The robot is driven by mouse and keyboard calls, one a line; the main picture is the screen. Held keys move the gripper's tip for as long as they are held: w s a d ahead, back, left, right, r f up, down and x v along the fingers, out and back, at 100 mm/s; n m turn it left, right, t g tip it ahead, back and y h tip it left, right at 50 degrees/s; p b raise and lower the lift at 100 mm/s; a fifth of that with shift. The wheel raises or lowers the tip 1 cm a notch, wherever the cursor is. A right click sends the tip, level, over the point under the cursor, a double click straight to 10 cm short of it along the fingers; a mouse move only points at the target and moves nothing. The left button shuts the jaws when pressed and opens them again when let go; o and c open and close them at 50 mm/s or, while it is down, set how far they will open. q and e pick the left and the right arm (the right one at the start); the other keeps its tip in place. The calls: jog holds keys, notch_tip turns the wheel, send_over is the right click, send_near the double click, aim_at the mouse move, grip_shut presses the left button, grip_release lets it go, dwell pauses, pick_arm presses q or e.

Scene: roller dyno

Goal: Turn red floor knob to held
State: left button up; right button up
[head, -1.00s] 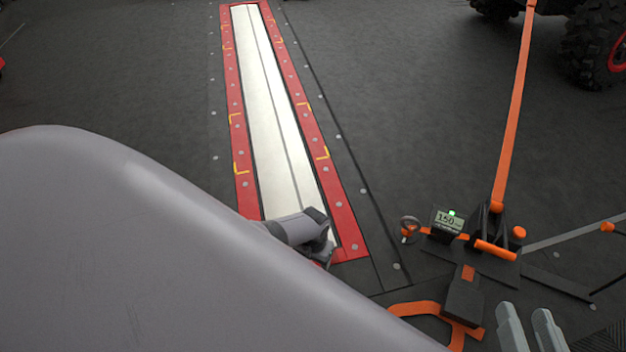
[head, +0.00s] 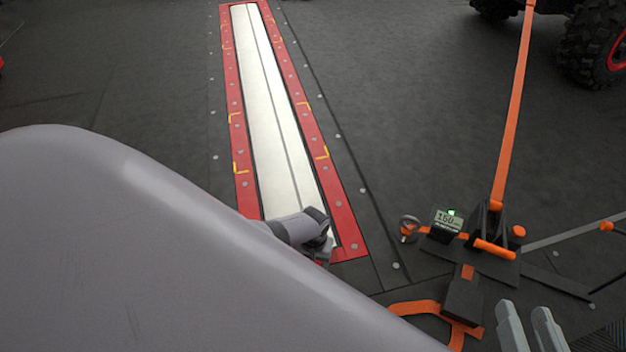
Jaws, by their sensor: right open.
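I cannot pick out a red floor knob for certain; it may be hidden behind my arm or body. My left arm shows at the near end of the red-framed metal strip (head: 285,170), with its dark wrist end pointing down over the red frame (head: 348,236). Its fingertips are too small and covered to read. My right gripper (head: 522,307) is at the bottom right, with two grey fingers apart and nothing between them. It is just right of a black and orange floor fixture (head: 463,297).
A small display with a green light (head: 448,220) stands beside a ratchet with an orange strap (head: 513,110). The strap runs up toward a vehicle with knobbly tyres (head: 594,45). My large grey body part covers the lower left. Dark floor between strip and strap is clear.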

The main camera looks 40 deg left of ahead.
pick_arm(q)
jog(key=o, duration=1)
jog(key=shift+o, duration=0.2)
